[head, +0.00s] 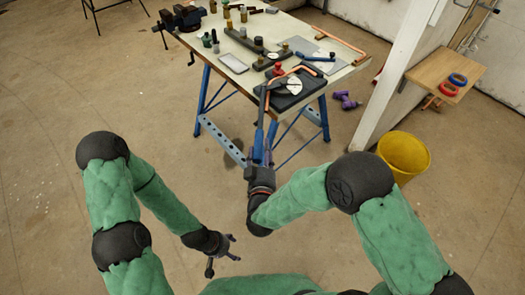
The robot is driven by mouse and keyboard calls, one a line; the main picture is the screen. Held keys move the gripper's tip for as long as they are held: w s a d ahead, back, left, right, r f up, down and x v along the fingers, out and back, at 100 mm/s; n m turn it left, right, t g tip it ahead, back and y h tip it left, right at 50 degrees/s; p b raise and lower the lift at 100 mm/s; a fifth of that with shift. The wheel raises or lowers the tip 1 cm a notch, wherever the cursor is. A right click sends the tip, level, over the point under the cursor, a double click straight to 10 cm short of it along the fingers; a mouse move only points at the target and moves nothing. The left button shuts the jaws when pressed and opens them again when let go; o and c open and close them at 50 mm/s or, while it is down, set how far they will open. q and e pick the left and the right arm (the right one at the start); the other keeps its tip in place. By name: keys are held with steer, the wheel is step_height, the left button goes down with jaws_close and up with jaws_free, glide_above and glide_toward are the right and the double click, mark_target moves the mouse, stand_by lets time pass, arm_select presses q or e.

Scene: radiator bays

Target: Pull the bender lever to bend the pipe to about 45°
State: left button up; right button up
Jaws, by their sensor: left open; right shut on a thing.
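The pipe bender (287,90) stands on the near right corner of the workbench, with a dark base, a pale round former and a red knob. A copper pipe (302,69) lies in it and looks bent; its exact angle is hard to tell. The bender lever (260,142), with a blue grip, points off the bench's front edge towards me. My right gripper (262,163) is shut on the lever's grip; the fingers are partly hidden. My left gripper (226,254) is open and empty, low over the floor, apart from the bench.
The workbench (222,68) on blue trestle legs bears a vise (183,18), several small fittings and another copper pipe (340,44). A white post (393,80) and yellow bucket (404,155) stand at right. A purple drill-like tool (347,100) lies on the floor. Floor at left is clear.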

steer(key=shift+f, duration=0.1)
steer(key=s+a, duration=0.1)
steer(key=s, duration=1.1)
